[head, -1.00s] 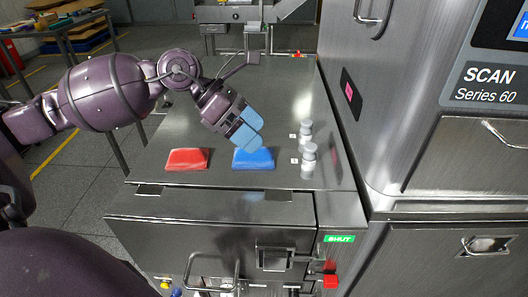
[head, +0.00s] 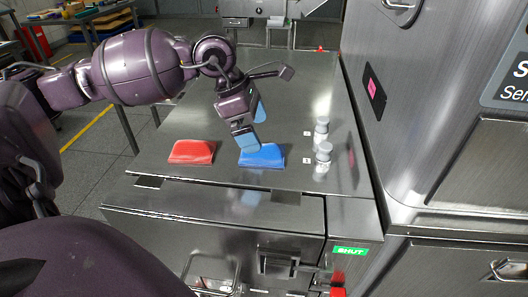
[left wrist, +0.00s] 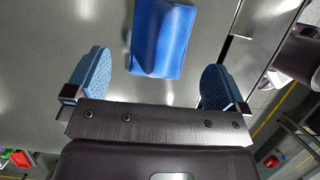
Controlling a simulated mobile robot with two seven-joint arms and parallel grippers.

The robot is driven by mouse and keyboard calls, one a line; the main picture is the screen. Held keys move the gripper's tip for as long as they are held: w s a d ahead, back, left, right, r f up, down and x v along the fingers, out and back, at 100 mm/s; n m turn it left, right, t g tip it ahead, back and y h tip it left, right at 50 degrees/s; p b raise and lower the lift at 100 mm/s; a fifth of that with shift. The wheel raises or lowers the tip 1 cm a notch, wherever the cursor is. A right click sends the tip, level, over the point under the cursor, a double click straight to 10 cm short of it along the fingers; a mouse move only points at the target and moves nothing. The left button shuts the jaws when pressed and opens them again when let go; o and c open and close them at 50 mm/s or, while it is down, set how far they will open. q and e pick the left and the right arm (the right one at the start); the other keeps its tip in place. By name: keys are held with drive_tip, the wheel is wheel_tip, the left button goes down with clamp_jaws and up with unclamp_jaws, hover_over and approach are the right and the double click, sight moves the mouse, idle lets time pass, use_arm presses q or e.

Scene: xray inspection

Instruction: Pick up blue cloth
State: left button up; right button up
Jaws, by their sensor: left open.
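The blue cloth (head: 262,156) lies folded on the steel table top in the head view, to the right of the red cloth. In the left wrist view the blue cloth (left wrist: 162,38) shows ahead of the fingers, between their lines. My left gripper (head: 254,126) has blue finger pads and hangs just above and behind the cloth in the head view. In the left wrist view my left gripper (left wrist: 156,85) is open and empty, its two pads wide apart. I cannot tell whether a pad touches the cloth. My right gripper is not in view.
The red cloth (head: 192,152) lies to the left on the table (head: 215,180). Two small white-capped bottles (head: 322,155) stand to the right of the blue cloth. A tall steel scanner cabinet (head: 430,120) closes off the right side. The table behind the gripper is clear.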

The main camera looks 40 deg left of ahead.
sight(263, 143)
use_arm(q)
drive_tip(key=b+x, duration=0.1)
drive_tip(key=x, duration=0.4)
drive_tip(key=shift+s+r, duration=0.1)
drive_tip(key=shift+c, duration=0.2)
drive_tip(key=c, duration=0.9)
drive_tip(key=shift+r, duration=0.1)
